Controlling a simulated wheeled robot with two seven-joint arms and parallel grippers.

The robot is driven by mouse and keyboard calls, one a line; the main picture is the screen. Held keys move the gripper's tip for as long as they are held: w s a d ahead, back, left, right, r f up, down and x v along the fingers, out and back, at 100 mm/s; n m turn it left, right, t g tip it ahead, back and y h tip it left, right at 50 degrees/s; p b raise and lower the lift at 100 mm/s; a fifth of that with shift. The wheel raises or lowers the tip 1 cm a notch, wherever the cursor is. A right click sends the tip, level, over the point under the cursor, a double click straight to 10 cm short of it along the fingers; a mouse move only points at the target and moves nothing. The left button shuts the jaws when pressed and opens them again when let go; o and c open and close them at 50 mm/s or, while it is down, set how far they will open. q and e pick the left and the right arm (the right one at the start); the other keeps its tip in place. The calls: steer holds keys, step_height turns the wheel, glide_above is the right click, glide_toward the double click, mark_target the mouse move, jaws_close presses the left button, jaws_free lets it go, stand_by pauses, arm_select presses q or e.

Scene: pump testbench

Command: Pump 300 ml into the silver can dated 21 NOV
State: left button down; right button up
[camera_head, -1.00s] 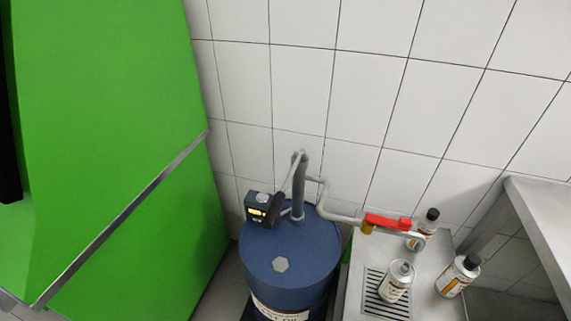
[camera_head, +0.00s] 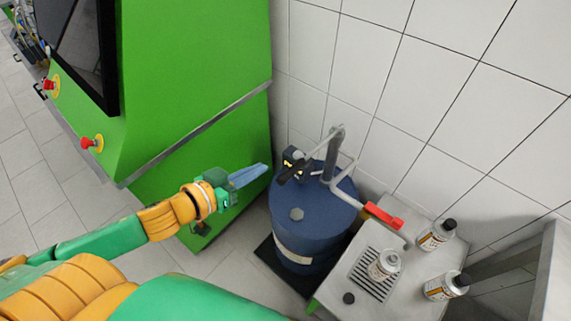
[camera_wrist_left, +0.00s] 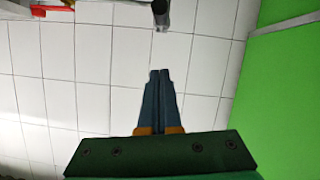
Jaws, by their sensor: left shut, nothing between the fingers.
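My left gripper (camera_head: 262,170) is shut and empty in front of the green cabinet, left of the blue drum (camera_head: 318,225); its closed fingers also show in the left wrist view (camera_wrist_left: 160,75). A grey pump (camera_head: 334,155) with a small dark display unit (camera_head: 293,158) stands on the drum. Its pipe ends at a red lever (camera_head: 383,215) over the metal bench. A silver can (camera_head: 384,264) without a black cap stands on the grate below. Two black-capped cans (camera_head: 436,235) (camera_head: 440,287) stand right of it. Their dates are too small to read. My right gripper is not in view.
A green cabinet (camera_head: 200,150) with red buttons (camera_head: 92,143) fills the left. The bench (camera_head: 415,295) has a slotted grate and a loose black cap (camera_head: 348,298). A metal frame (camera_head: 540,270) stands at right. A tiled wall is behind.

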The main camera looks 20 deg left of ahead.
arm_select(q)
steer(key=b, duration=0.6)
glide_above(284, 173)
steer(key=a, duration=0.1)
step_height(284, 173, down, 4)
steer(key=f+b, duration=0.1)
steer(key=b, duration=0.1)
steer(key=d+f+b, duration=0.1)
steer(key=f, duration=0.1)
steer(key=shift+w+f+b, duration=0.1)
steer(key=shift+f+b, duration=0.1)
steer(key=shift+b, duration=0.2)
steer(key=shift+f, duration=0.15)
